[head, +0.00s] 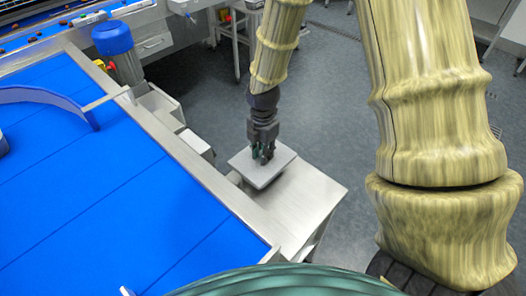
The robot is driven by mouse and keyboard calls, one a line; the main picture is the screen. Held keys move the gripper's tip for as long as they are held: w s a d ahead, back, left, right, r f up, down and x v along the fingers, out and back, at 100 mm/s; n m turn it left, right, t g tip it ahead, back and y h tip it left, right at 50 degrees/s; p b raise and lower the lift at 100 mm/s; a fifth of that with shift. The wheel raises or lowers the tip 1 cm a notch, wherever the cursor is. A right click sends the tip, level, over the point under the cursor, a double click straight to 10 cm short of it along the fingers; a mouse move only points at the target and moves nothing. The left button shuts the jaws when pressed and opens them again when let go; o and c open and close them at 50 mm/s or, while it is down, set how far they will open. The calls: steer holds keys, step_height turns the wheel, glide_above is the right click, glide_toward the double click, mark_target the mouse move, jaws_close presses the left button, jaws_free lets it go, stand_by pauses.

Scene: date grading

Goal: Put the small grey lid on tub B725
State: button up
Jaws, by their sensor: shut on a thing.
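My gripper (263,158) points down at the middle of the picture and is shut on the small grey lid (276,172). The lid is a flat, light grey, square-looking plate, roughly level, over the left back part of a small steel table (318,190). The fingertips meet the lid near its middle and hide the grip itself. I cannot make out tub B725 or any label. The lid covers whatever is under it, and I cannot tell whether it touches anything below.
A wide blue conveyor belt (90,190) with a steel side rail (200,170) runs along the left. A blue motor (114,45) stands beyond it. The front right of the steel table is bare. Grey floor (335,90) lies open behind.

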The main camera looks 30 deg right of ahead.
steer(key=shift+f, duration=0.6)
stand_by(0.7)
steer(key=o, duration=1.4)
steer(key=shift+r, duration=0.1)
steer(key=shift+r+p, duration=3.4)
steer(key=shift+r, duration=0.05)
steer(key=shift+f, duration=0.1)
